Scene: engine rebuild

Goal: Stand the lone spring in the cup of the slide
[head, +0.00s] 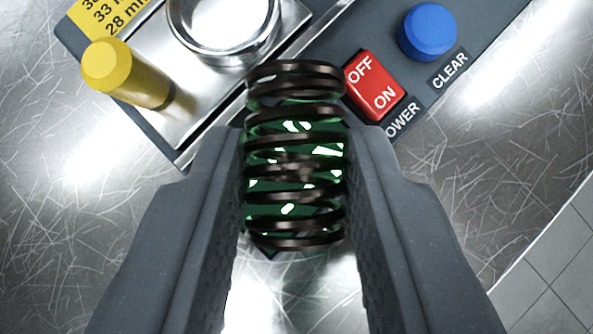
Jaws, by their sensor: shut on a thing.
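A dark coil spring (296,187) is between the fingers of my gripper (296,175), which is shut on it. The spring lies lengthwise in the picture, its far end near the device. Patches of green with bright specks show through its coils. The slide (180,72) is a shiny metal plate on the grey device at the upper left. Its round metal cup (222,50) has an open, empty-looking top and is partly cut by the picture's top edge. The cup is just up and left of the spring's far end. How high the spring is above the device is hard to tell.
A yellow post (125,75) stands left of the cup. A red OFF/ON switch (374,86) and a blue CLEAR knob (428,32) are right of the spring. A yellow label (108,18) is at the top left. Scratched metal table (70,230) surrounds the device, with tiled floor (550,270) at lower right.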

